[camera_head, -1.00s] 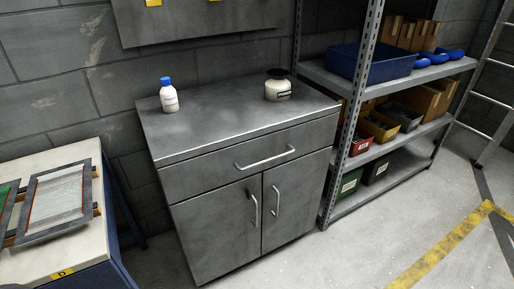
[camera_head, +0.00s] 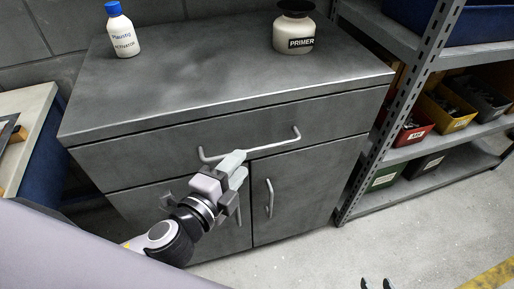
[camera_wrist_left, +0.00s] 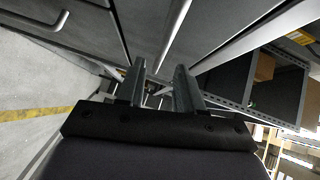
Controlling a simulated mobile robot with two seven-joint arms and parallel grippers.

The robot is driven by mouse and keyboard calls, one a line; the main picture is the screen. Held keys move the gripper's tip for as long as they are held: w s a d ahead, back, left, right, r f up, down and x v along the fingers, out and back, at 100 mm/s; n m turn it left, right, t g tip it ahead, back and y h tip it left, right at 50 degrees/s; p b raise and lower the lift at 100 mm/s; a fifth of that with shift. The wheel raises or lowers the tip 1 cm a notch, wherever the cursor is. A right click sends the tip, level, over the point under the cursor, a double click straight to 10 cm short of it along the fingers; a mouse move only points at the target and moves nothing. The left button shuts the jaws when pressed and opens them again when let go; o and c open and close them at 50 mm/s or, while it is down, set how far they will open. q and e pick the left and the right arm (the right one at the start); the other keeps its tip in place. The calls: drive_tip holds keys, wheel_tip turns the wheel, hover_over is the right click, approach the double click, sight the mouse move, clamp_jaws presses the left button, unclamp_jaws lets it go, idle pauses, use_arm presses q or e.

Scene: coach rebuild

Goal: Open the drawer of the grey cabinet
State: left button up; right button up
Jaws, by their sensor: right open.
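The grey cabinet (camera_head: 215,80) has a wide drawer (camera_head: 150,150) above two doors. The drawer front looks flush with the cabinet. Its pale bar handle (camera_head: 284,141) runs across the front. My left gripper (camera_head: 236,168) is at the middle of this handle, its fingers hiding part of it. In the left wrist view the two fingers (camera_wrist_left: 160,85) are apart, and the handle bar (camera_wrist_left: 176,32) runs between them; contact cannot be told. Two dark fingertips of my right gripper (camera_head: 376,284) show apart at the bottom edge, away from the cabinet, with nothing visible between them.
A white bottle with blue cap (camera_head: 123,36) and a primer jar (camera_head: 294,32) stand on the cabinet top. Door handles (camera_head: 270,198) sit just below the drawer. A metal shelf (camera_head: 408,110) with bins is close on the right, a bench (camera_head: 22,105) at left. Floor in front is open.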

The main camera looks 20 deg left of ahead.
sight(251, 149)
use_arm(q)
drive_tip(key=shift+x, duration=3.2)
clamp_jaws()
